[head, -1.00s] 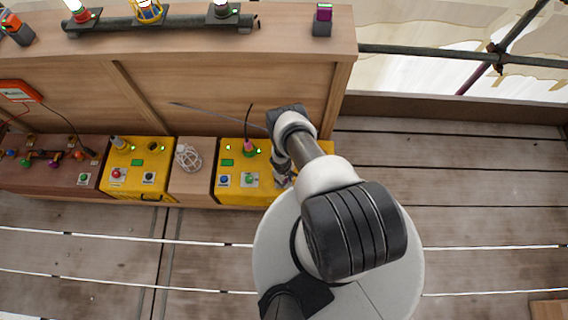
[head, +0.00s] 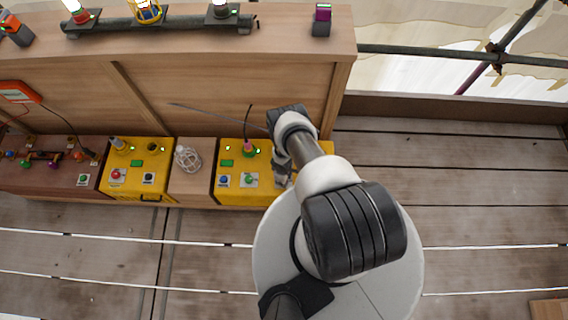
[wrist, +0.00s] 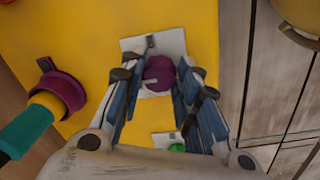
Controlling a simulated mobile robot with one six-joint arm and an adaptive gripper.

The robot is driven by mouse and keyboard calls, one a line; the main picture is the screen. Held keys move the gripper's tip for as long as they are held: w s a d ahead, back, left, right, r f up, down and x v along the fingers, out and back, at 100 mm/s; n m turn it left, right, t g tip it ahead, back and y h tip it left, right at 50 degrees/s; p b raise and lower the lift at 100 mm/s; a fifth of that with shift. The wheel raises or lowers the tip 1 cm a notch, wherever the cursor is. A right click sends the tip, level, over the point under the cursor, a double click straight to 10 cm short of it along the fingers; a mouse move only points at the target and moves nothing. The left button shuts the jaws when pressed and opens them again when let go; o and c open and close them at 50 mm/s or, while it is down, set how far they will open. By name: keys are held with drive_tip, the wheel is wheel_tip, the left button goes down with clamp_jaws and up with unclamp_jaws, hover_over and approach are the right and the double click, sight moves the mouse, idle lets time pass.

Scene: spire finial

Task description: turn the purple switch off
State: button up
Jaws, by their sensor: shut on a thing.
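The purple switch (wrist: 158,70) is a round knob on a white plate (wrist: 130,46) on the yellow box (wrist: 95,28). A pale pointer mark on it lies roughly sideways in the wrist view. My gripper (wrist: 160,84) has one blue-grey finger on either side of the knob and is shut on it. In the head view my gripper (head: 282,174) is down at the right part of the yellow box (head: 232,198), partly covered by my arm. The purple switch is hidden there.
A green knob (wrist: 176,147) sits close by on the same box. A purple-collared plug with a teal section (wrist: 45,107) lies to the left. Another yellow box (head: 126,187) stands further left. A wooden panel rises behind; the plank floor at right is open.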

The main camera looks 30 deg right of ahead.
drive_tip(key=o, duration=1.1)
drive_tip(key=shift+c, duration=0.2)
